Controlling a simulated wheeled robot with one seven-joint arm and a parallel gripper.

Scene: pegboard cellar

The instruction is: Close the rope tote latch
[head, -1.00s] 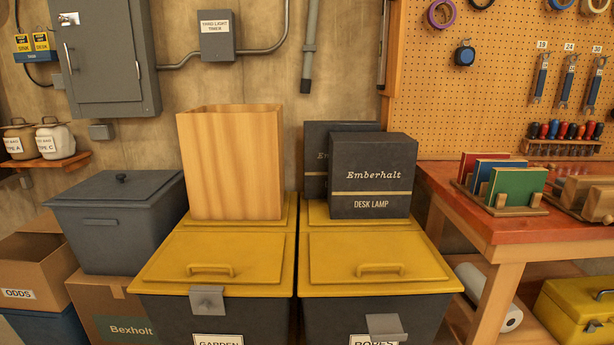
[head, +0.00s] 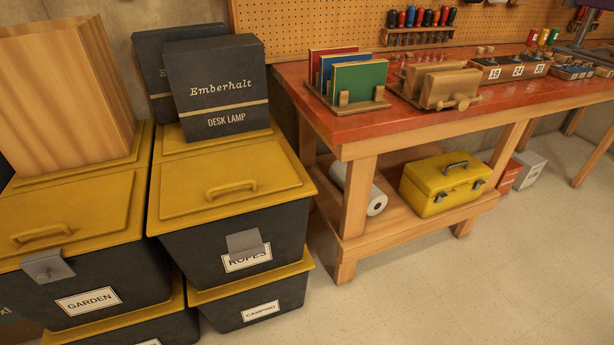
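The ropes tote (head: 205,255) is a dark bin with a yellow lid (head: 237,182), which lies down on it. Its latch (head: 244,243) is a flat grey plate at the front, below the lid rim. The plate seems to stick out from the wall and covers the upper part of the ROPES label (head: 247,262). It looks unlike the neighbouring garden tote's latch (head: 47,265), which sits up against the lid rim. My gripper is not in view.
The garden tote (head: 115,282) stands close on the left. A camping tote (head: 285,296) is underneath. A desk lamp box (head: 218,90) stands on the rear of the ropes lid. A red-topped workbench (head: 400,115) is at right. Floor (head: 450,290) in front is clear.

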